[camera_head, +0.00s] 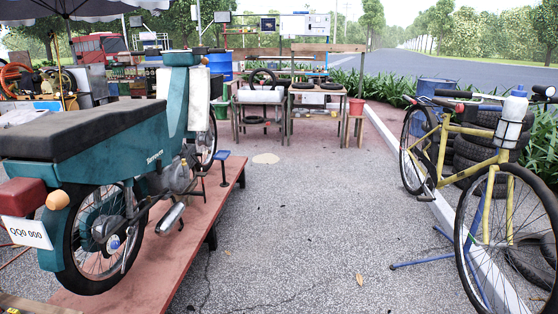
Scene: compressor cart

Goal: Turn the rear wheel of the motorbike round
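The teal motorbike (100,138) stands upright on a low red wooden platform (150,262) at the left, its back end toward me. Its rear wheel (128,243) is at the lower left, with a black tyre, thin spokes and a hub in the middle. The teal rear fender and side panel hide the wheel's upper part. The number plate (27,233) and a red tail light (22,197) are at the left edge. Neither of my grippers is in view.
A yellow bicycle (470,150) stands at the right, with stacked tyres (470,160) behind it. A blue stand bar (422,263) lies low beside it. Wooden workbenches (318,92) stand at the back. The grey paved ground (300,220) between motorbike and bicycle is clear.

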